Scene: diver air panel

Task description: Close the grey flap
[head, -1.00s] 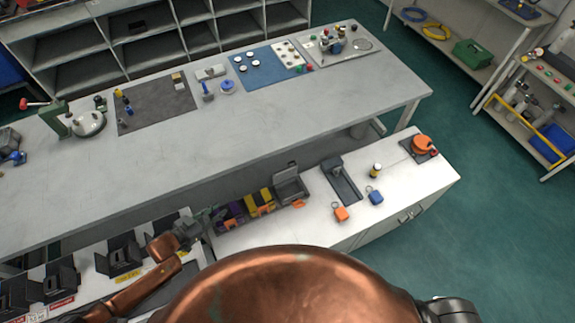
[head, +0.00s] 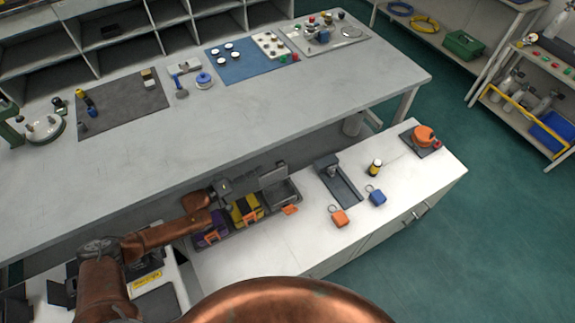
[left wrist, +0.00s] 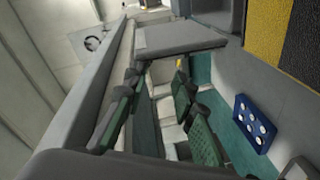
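The grey flap (head: 272,176) stands raised at the back of the grey bin (head: 283,192), the rightmost of a row of bins on the white counter. In the left wrist view, a grey panel (left wrist: 180,38) beyond the fingers looks like this flap, but I cannot be sure. My left gripper (head: 224,188) is over the back of the yellow bin (head: 246,208), left of the flap and apart from it. Its green-padded fingers (left wrist: 158,112) are spread, with nothing seen between them. My right gripper is not in view.
A purple bin (head: 210,229) is left of the yellow one. The long grey table (head: 250,115) runs close behind the bins. The counter's front is clear.

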